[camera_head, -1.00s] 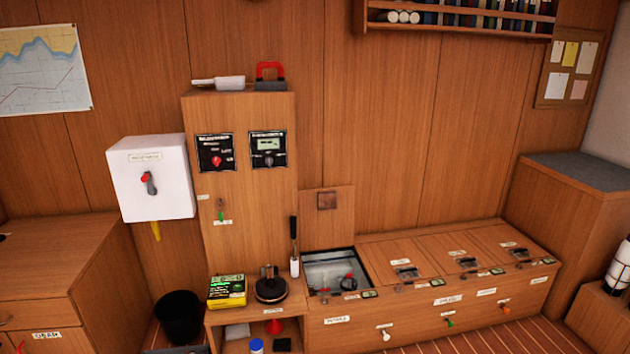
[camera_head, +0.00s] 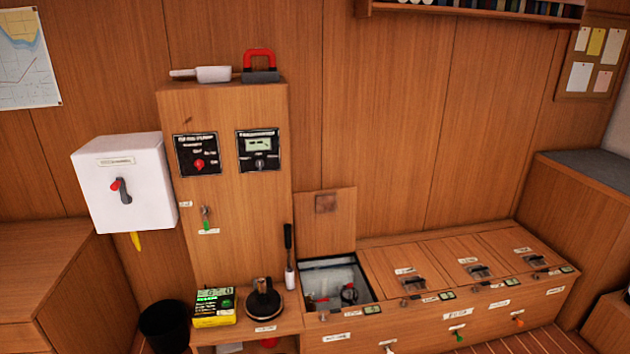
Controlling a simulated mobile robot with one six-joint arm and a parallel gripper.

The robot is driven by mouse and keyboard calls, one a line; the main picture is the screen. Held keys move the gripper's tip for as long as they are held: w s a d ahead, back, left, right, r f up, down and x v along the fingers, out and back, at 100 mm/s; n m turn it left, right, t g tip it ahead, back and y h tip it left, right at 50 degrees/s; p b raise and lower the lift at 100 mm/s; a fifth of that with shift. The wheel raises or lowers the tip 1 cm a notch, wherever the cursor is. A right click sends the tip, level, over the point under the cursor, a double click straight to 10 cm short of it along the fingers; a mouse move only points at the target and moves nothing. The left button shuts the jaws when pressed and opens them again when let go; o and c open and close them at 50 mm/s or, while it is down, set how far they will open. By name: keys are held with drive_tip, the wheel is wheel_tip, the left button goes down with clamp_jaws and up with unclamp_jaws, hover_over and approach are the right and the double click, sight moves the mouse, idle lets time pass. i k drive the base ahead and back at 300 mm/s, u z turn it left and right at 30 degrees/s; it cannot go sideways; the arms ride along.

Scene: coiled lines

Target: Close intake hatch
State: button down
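Along the wall runs a low wooden bench locker with several hatches in its top. The leftmost hatch is open: its square lid (camera_head: 325,219) stands upright against the wall behind the opening. Inside the open compartment (camera_head: 338,280) I see a light lining with red and dark fittings, too small to make out. The other hatch lids (camera_head: 404,268) to its right lie flat and shut, each with a dark latch. The labels are too blurred to read, so I cannot tell by name which one is the intake hatch. My gripper is not in view.
A tall wooden cabinet (camera_head: 233,187) with two dark panels stands left of the open hatch. On the ledge before it are a yellow-green box (camera_head: 214,307) and a dark round object (camera_head: 263,301). A dark-handled tool (camera_head: 288,255) stands beside the opening. A black bucket (camera_head: 165,325) is at lower left.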

sight(325, 220)
drive_tip(key=u, duration=0.25)
drive_tip(key=i, duration=1.3)
drive_tip(key=z, duration=0.05)
